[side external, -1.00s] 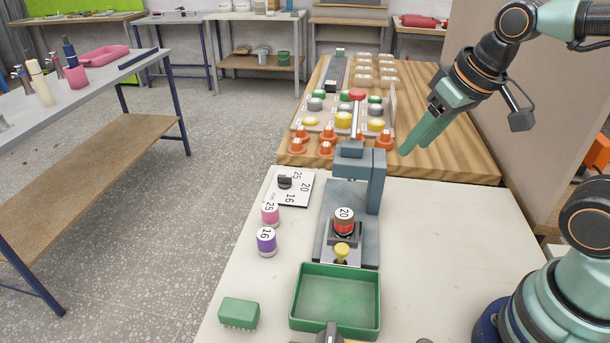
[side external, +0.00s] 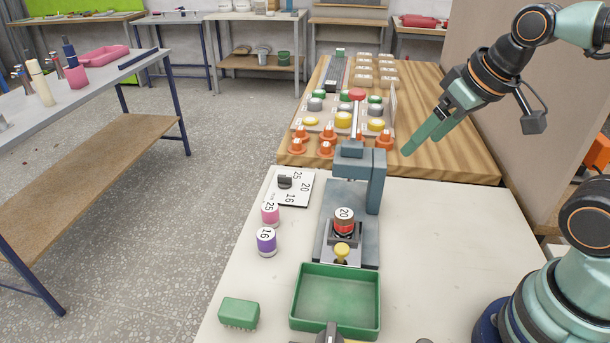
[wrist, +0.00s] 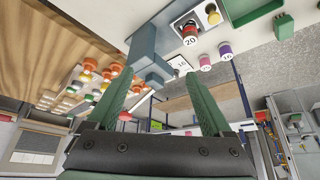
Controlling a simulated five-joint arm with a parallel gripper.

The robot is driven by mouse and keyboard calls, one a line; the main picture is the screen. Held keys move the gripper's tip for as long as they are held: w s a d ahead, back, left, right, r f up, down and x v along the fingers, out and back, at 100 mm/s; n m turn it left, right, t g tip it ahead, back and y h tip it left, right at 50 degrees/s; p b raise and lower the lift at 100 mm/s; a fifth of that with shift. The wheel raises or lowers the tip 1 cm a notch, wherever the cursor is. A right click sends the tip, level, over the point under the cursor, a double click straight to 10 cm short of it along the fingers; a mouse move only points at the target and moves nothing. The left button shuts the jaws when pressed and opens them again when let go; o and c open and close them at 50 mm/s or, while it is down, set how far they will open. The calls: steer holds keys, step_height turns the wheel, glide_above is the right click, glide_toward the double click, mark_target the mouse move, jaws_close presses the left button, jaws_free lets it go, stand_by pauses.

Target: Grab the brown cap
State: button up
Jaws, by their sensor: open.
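The brown cap (side external: 344,219), with a white top marked 20, sits in the holder of a grey-blue press (side external: 369,193) on the white table. It also shows in the wrist view (wrist: 190,37), near the top, upside down. My gripper (side external: 422,145) is open and empty. It hangs in the air to the right of and behind the press, well apart from the cap. In the wrist view its two green fingers (wrist: 158,78) are spread with nothing between them.
A pink cap marked 25 (side external: 270,214) and a purple one marked 16 (side external: 267,241) stand left of the press. A green tray (side external: 297,310), yellow knob (side external: 342,251) and green brush (side external: 239,312) are in front. The table right of the press is clear.

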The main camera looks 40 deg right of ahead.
steer(key=m+g, duration=0.6)
steer(key=m, duration=0.4)
glide_above(344, 213)
step_height(344, 213, down, 9)
steer(key=shift+m+g, duration=0.3)
steer(key=f, duration=0.6)
steer(key=shift+w+a+f, duration=0.1)
steer(key=shift+a+f, duration=0.15)
steer(key=shift+f, duration=0.05)
steer(key=shift+d+f, duration=0.15)
steer(key=shift+f, duration=1.2)
steer(key=shift+d+f, duration=0.1)
steer(key=shift+f, duration=1.2)
steer(key=shift+c, duration=0.2)
jaws_close()
